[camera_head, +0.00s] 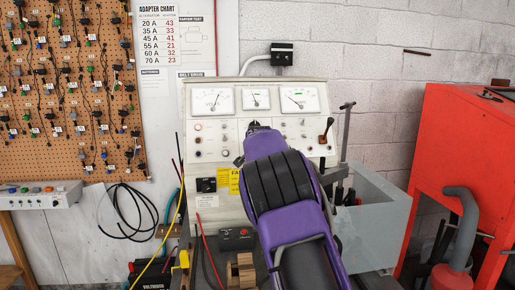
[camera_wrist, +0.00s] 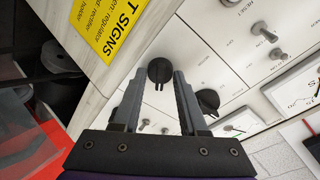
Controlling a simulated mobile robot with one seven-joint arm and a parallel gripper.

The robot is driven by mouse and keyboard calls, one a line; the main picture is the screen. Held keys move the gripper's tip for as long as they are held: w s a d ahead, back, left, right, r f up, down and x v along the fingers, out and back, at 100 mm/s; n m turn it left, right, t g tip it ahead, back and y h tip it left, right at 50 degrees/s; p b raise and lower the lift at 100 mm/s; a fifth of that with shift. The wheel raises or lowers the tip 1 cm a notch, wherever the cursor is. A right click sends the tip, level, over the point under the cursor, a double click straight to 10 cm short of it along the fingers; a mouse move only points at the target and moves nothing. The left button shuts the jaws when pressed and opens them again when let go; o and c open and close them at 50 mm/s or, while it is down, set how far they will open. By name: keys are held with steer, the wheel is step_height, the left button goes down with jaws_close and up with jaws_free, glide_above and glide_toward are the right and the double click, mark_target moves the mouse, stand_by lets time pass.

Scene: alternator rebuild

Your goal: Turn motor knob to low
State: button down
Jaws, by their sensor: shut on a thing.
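The white test-bench control panel (camera_head: 215,140) stands against the wall, with dials on top and switches and knobs below. In the wrist view, a round black knob (camera_wrist: 159,70) sits between the fingertips of my gripper (camera_wrist: 158,82), which is shut on it. A second black knob (camera_wrist: 207,101) is just right of the right finger. The labels by the knobs are too small to read, so I cannot tell the motor knob by name or its setting.
A yellow sign (camera_wrist: 108,25) is on the panel close to my fingers, and toggle switches (camera_wrist: 264,32) stick out nearby. Cables hang at the panel's left.

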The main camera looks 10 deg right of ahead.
steer(key=shift+m, duration=0.4)
steer(key=shift+c, duration=2.3)
jaws_free()
steer(key=b+v, duration=0.1)
steer(key=v, duration=1.6)
steer(key=shift+s+r, duration=0.2)
